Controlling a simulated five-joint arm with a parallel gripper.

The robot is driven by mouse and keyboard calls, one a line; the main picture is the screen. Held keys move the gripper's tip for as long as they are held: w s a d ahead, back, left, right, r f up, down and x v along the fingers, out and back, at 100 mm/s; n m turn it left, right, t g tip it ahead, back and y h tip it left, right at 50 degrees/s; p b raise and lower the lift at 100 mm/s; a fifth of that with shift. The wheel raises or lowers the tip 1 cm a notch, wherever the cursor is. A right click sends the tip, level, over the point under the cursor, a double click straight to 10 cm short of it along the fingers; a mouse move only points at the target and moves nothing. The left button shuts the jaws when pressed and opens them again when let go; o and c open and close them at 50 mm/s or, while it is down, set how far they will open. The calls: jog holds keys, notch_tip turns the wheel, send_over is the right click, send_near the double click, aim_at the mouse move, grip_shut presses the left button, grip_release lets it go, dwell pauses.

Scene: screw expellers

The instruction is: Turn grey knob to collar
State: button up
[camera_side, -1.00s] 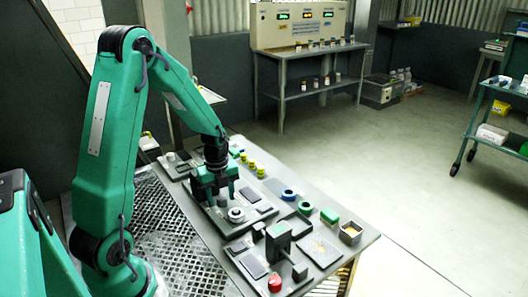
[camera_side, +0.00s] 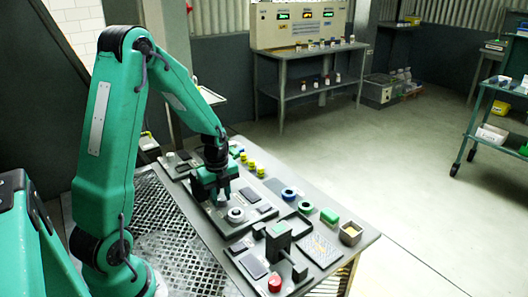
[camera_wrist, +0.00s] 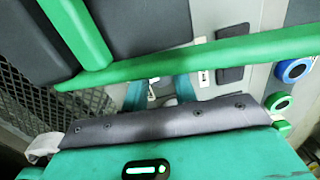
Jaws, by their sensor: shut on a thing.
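My gripper (camera_side: 215,196) points down over the panel on the bench, with its jaws drawn together. It is shut on what appears to be the grey knob, which the fingers mostly hide in the side view. In the wrist view, the two teal fingers (camera_wrist: 160,92) show past the dark pad, with a small pale part between them. A round light-grey ring-like part (camera_side: 236,214) stands on the panel just in front of the gripper. I cannot tell whether it is the collar. The knob's angle and its gap to the collar cannot be made out.
Yellow knobs (camera_side: 250,164), a blue ring (camera_side: 289,194) and a green block (camera_side: 329,216) line the bench's far side. A dark upright block (camera_side: 278,240) and a red button (camera_side: 275,283) are nearer the front. An open box (camera_side: 351,233) stands at the right corner.

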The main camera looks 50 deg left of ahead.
aim_at(221, 199)
jog(key=shift+d+n, duration=0.1)
jog(key=shift+n, duration=2)
jog(key=o, duration=1)
jog(key=shift+r, duration=0.1)
jog(key=shift+s+r, duration=0.15)
jog(key=shift+r, duration=3.7)
